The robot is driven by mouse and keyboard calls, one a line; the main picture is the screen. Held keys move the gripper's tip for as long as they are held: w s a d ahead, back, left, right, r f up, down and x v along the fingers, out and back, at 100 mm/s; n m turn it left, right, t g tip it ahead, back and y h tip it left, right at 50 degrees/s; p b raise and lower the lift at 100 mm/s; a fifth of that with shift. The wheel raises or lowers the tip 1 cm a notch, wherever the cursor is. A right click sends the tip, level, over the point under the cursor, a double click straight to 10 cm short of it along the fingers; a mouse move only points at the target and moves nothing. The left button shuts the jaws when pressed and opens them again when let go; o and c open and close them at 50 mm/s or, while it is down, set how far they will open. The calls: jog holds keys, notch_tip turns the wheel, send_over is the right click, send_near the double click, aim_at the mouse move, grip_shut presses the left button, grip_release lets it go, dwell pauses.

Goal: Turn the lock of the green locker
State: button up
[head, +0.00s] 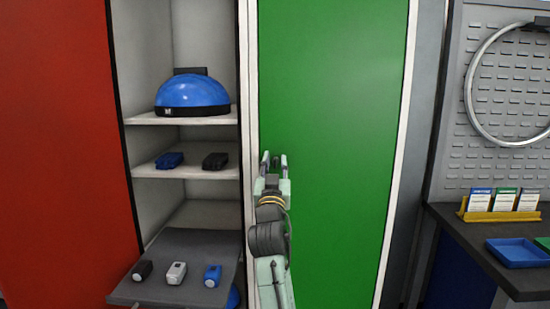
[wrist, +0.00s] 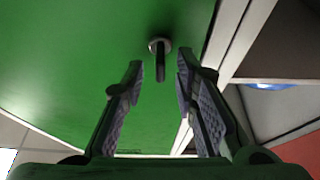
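The green locker door (head: 335,120) is closed and stands in the middle of the head view. Its lock (wrist: 159,46) shows in the wrist view as a round metal collar with a dark key-like tab sticking out. My gripper (head: 273,160) is in front of the door's left edge in the head view. In the wrist view my gripper (wrist: 158,75) is open, with the lock's tab between and just beyond the fingertips. Neither finger clearly touches the tab. The lock is hidden behind my gripper in the head view.
Left of the door is an open locker with a blue helmet (head: 193,93) and gloves (head: 170,160) on shelves. A grey tray (head: 205,295) juts out below with small lights on it. A red door (head: 60,150) is far left. A dark workbench (head: 450,225) stands at right.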

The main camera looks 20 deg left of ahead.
jog(key=shift+w+a+r, duration=0.1)
jog(key=shift+w, duration=0.15)
jog(key=shift+c, duration=0.4)
grip_shut()
